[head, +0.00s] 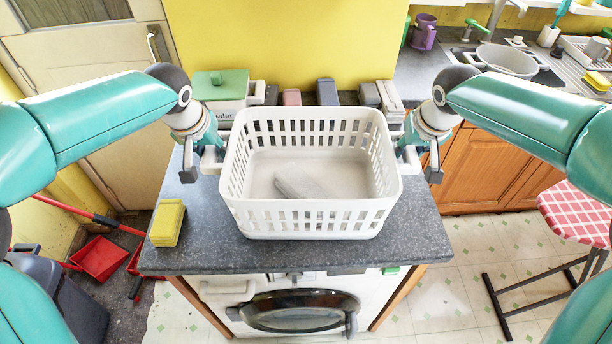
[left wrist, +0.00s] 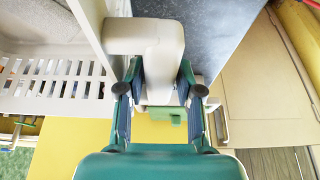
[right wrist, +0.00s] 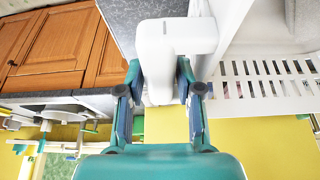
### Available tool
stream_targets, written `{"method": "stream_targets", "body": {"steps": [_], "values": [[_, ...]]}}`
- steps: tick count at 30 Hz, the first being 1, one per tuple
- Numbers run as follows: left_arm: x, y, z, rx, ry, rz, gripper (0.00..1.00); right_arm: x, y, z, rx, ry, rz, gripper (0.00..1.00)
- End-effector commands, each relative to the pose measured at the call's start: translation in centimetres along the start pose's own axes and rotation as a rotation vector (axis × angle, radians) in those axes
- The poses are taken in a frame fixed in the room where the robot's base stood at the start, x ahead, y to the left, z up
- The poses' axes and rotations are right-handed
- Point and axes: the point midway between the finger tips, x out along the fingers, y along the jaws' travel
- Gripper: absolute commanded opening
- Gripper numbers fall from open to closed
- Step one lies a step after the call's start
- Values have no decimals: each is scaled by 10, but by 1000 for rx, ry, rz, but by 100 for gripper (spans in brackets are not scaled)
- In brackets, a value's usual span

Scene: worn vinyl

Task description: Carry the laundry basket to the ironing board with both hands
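The white slatted laundry basket (head: 312,218) sits upright on the dark grey worktop, above the washing machine. A pale grey item (head: 292,186) lies inside it. My left gripper (head: 208,160) is at the basket's left side, its fingers closed around the white handle (left wrist: 160,45). My right gripper (head: 412,160) is at the right side, its fingers closed around the other handle (right wrist: 160,45). The contact faces are partly hidden. The ironing board (head: 580,212), with a red checked cover and black legs, stands at the right edge, partly out of view.
A green-lidded powder box (head: 220,88) and several small items stand behind the basket. A red dustpan (head: 100,258) is on the floor at left. Tiled floor (head: 460,250) is open between worktop and ironing board.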

Motion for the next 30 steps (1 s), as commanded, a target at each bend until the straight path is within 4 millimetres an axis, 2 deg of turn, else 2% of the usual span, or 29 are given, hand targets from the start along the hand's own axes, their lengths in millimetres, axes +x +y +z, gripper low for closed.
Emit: {"method": "stream_targets", "body": {"steps": [6,12,30], "values": [[0,0,0,0,0,0,34,0,0,0,0,0,0,34],[0,0,0,0,0,0,0,0,0,0,0,-1,0,0],[-7,-1,-3,-2,3,0,0,-6,-1,-3,-1,2,-1,0]]}}
